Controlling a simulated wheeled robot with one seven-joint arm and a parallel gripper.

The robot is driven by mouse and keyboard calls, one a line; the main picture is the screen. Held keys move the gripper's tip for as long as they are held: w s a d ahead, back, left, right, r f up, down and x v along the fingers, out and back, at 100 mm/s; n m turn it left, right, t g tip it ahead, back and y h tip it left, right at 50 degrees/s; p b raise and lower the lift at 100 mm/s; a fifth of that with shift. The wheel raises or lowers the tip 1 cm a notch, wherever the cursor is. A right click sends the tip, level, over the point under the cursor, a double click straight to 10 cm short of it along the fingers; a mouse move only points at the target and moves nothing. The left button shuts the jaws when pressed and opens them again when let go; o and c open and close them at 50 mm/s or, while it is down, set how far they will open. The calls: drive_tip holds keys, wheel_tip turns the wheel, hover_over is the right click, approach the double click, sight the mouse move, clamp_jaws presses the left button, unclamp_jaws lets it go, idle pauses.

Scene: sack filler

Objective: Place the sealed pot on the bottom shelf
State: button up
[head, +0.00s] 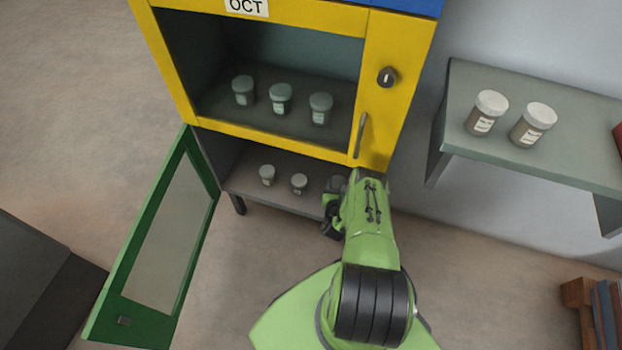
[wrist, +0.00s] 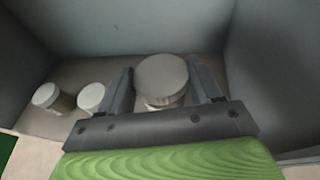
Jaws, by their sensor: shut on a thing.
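My gripper (head: 334,203) reaches into the low bay of the yellow cabinet, at the right end of the bottom shelf (head: 240,187). It is shut on a pot (wrist: 162,78) with a round pale lid, which stands upright between the two fingers in the wrist view. In the head view this pot is mostly hidden by my gripper. I cannot tell whether its base touches the shelf. Two other lidded pots, one on the left (head: 267,175) and one nearer (head: 300,184), stand on the bottom shelf to the left of my gripper.
Three jars, including a middle one (head: 281,98), stand in the upper compartment. A green door (head: 160,235) hangs open at the left. Two brown jars (head: 487,112) stand on a wall shelf (head: 575,165) at the right. The bay's side wall (wrist: 275,70) is close right of my gripper.

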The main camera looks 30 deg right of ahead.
wheel_tip(320, 180, down, 9)
drive_tip(key=b, duration=0.4)
drive_tip(key=shift+s+a+r, duration=0.1)
drive_tip(key=shift+a, duration=0.05)
drive_tip(key=shift+r, duration=0.15)
drive_tip(key=o, duration=1.2)
